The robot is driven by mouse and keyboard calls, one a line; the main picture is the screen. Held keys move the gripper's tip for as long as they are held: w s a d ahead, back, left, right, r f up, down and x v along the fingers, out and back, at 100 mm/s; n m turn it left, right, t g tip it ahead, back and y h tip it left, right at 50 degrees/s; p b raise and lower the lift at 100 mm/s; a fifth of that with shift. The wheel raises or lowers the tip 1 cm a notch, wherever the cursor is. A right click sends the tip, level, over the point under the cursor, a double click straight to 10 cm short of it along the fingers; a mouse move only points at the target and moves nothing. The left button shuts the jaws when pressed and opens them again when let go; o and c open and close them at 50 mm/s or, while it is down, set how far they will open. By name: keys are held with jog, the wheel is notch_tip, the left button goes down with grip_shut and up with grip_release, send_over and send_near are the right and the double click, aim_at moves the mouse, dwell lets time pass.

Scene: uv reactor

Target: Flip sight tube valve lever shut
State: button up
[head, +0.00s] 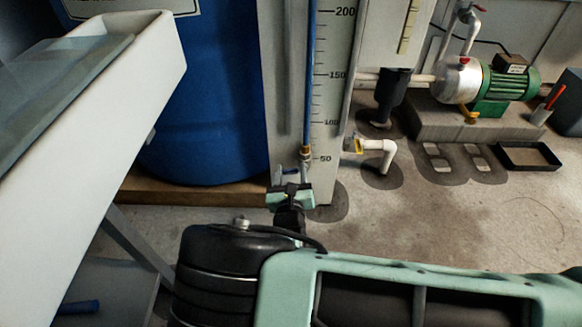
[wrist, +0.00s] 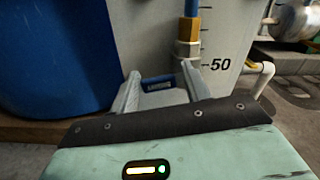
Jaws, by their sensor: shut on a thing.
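The sight tube (head: 309,80) is a blue upright column in front of a white scale board, with a brass fitting (head: 306,153) at its foot near the 50 mark. The valve's blue lever (wrist: 158,84) lies roughly level, left of and below the brass fitting (wrist: 188,40) in the wrist view. My gripper (wrist: 160,88) has one finger at each end of the lever and is shut on it. In the head view my gripper (head: 290,184) is at the foot of the tube, and only a small bit of blue lever shows. The valve body is largely hidden.
A big blue barrel (head: 205,90) stands close on the left, on a wooden base. A white trough (head: 90,130) fills the far left. A white elbow pipe (head: 378,150) sticks out right of the board. A green pump (head: 500,85) stands at the back right. Floor at right front is clear.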

jog(key=r+m+p, duration=0.1)
jog(key=p, duration=0.2)
jog(key=shift+m, duration=0.4)
jog(key=shift+d+m+p, duration=0.1)
jog(key=shift+m+p, duration=0.2)
jog(key=shift+p, duration=0.25)
jog(key=shift+f, duration=0.1)
jog(key=shift+s, duration=0.1)
jog(key=o, duration=1)
jog(key=s+p, duration=0.6)
jog(key=s, duration=1.1)
jog(key=shift+s+a, duration=0.2)
jog(key=shift+a, duration=0.1)
